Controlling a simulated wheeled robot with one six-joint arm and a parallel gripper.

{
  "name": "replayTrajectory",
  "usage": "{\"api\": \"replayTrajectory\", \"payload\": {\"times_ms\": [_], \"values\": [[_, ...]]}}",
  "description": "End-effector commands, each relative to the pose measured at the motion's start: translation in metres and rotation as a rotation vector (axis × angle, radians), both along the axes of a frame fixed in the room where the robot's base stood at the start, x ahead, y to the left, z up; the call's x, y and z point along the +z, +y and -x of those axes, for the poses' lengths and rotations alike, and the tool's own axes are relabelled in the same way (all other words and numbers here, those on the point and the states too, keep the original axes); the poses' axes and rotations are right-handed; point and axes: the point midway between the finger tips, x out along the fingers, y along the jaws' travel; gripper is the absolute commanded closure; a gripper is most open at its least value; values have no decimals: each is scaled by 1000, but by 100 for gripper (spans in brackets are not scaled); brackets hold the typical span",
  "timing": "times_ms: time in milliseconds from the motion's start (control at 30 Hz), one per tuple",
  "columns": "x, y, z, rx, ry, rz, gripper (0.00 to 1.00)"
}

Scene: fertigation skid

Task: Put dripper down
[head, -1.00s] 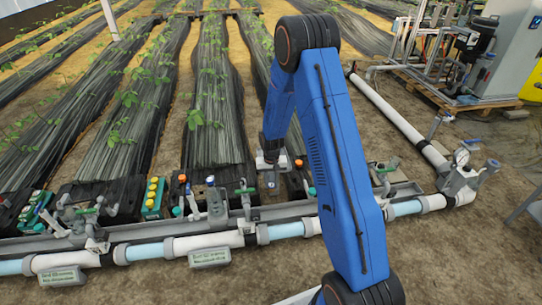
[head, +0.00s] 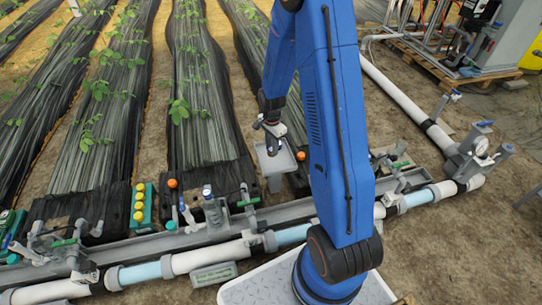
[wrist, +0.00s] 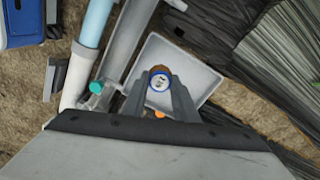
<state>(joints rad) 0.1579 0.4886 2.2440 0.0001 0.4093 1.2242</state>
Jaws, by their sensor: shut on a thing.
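My gripper (wrist: 159,94) is shut on the dripper (wrist: 159,82), a small round piece with a white face, a blue ring and a brownish edge. The dripper sits between the fingertips in the wrist view. Behind it in that view lies a pale grey square tray (wrist: 200,82) with a raised rim. In the head view my gripper (head: 271,145) is over the tray (head: 283,166); the dripper is too small to make out there. I cannot tell whether the dripper touches the tray.
A white and light-blue pipe (head: 205,257) with valves runs across the front. Orange caps (head: 172,183) and a green block with yellow caps (head: 140,204) stand near the tray.

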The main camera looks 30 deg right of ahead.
Motion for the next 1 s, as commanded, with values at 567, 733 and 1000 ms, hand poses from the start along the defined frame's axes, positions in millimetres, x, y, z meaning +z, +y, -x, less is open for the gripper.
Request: {"api": "replayTrajectory", "payload": {"times_ms": [567, 733, 1000], "values": [[-58, 0, 0, 4, 1, 0, 100], [-78, 0, 0, 4, 1, 0, 100], [-80, 0, -1, 4, -1, 1, 100]]}}
